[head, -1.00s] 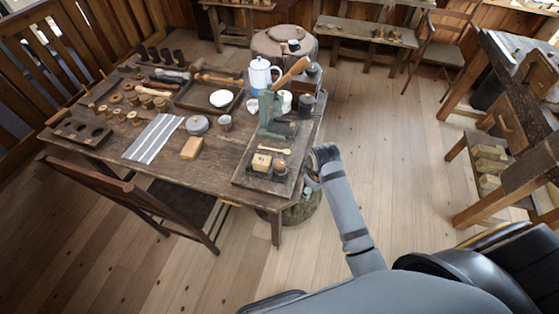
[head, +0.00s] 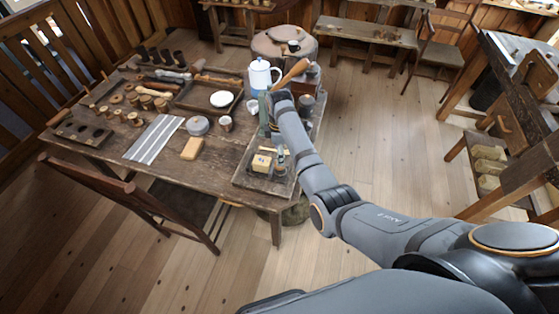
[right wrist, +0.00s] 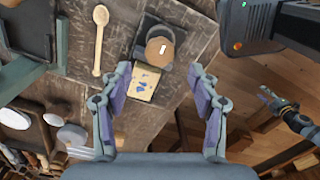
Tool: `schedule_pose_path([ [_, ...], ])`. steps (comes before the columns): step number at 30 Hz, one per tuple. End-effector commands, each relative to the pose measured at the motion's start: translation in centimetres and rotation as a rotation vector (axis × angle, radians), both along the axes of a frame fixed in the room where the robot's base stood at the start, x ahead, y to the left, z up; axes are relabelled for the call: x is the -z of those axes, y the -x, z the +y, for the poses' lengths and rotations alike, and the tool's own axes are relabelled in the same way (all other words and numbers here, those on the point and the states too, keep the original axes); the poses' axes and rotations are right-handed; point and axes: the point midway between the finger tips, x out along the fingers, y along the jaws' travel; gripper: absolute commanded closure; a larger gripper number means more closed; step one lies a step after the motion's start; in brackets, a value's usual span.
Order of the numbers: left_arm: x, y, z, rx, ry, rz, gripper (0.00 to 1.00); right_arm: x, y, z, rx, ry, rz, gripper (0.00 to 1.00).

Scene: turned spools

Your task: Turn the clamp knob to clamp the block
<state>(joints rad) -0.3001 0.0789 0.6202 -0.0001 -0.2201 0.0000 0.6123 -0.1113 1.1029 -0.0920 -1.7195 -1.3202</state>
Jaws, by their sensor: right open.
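The pale block (head: 261,162) sits on the dark wooden board at the table's front right corner. It also shows in the right wrist view (right wrist: 145,82), with blue marks on its face. Beside it is a round brown knob (right wrist: 160,50) with a white mark on top; this seems to be the clamp knob, on a dark metal fixture. My right gripper (right wrist: 163,88) is open and empty, pointing down above them, the block between its fingers in the picture and the knob just beyond. What appears to be my left gripper (right wrist: 272,100) hangs small at the right.
A wooden spoon (right wrist: 98,42) lies beside the fixture. A green press (head: 264,112) with a wooden handle (head: 291,73) stands behind, close to my right arm. A blue-and-white pot (head: 259,76) is nearby. A tan block (head: 192,148) lies left on the table.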

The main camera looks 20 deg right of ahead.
Motion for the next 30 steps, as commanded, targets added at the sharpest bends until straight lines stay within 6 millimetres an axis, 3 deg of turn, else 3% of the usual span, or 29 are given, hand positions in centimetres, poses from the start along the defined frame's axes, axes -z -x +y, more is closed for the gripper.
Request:
schedule_pose_path([
  [3,-0.3,0.0,0.0,0.0,0.0,0.0,0.6,2.5,0.1,0.0,0.001,0.0,0.003,0.39],
  [9,-0.2,0.0,0.0,0.0,0.0,-0.001,0.6,5.2,0.0,-0.1,0.001,0.0,0.0,0.39],
  [19,-0.2,0.0,0.1,0.0,-0.001,0.0,0.6,5.7,0.0,0.0,0.002,-0.001,-0.002,0.39],
  [30,-0.2,0.0,0.1,0.001,-0.001,0.0,0.6,5.7,0.0,0.0,0.002,-0.001,-0.002,0.88],
])
